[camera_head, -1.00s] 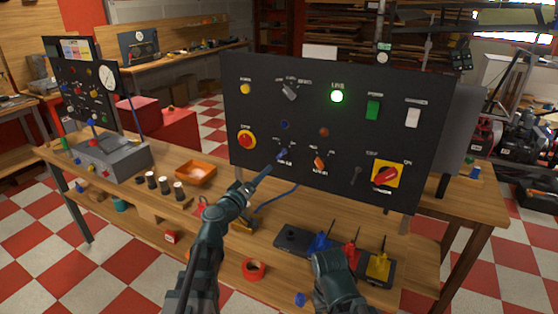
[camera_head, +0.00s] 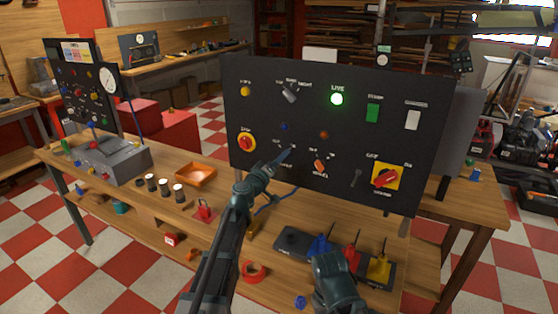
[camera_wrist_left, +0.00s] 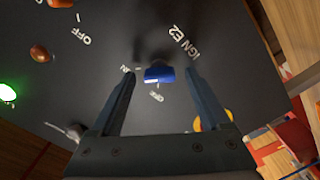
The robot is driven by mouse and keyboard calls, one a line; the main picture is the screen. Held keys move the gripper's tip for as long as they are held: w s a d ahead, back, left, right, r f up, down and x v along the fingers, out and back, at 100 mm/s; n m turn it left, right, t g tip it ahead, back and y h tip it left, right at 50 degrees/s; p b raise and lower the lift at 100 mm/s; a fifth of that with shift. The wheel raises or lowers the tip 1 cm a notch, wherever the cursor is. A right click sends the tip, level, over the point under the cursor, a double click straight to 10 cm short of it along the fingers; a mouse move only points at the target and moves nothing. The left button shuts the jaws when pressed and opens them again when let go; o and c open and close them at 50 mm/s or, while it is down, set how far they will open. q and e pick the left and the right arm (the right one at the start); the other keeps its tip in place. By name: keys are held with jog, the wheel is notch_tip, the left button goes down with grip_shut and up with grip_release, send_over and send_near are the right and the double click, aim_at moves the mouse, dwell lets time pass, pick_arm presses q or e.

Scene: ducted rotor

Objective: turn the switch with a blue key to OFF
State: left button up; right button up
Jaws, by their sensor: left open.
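The black control panel (camera_head: 240,110) stands upright on the bench. The blue key (camera_wrist_left: 158,74) sits in the panel switch labelled IGN E2, with ON and OFF marks beside it in the left wrist view. Which mark the key points to I cannot tell. My left gripper (camera_head: 286,154) is open, its fingertips near the panel. In the left wrist view its two fingers (camera_wrist_left: 163,80) stand either side of the blue key, with gaps on both sides. In the head view the gripper hides most of the key. My right wrist shows at the bottom; its fingers are hidden.
An orange key switch (camera_head: 320,165) is just right of the blue-key switch. A red stop button (camera_head: 246,143) is at left, a red-yellow rotary switch (camera_head: 386,177) at right. The green lamp (camera_head: 337,99) is lit. Blue, red and yellow levers (camera_head: 378,266) stand below the panel.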

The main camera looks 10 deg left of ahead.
pick_arm(q)
jog(key=shift+w+d, duration=0.15)
jog(key=shift+w, duration=0.25)
grip_shut()
dwell(0.4)
jog(key=shift+s+n, duration=0.1)
jog(key=shift+n, duration=7.8)
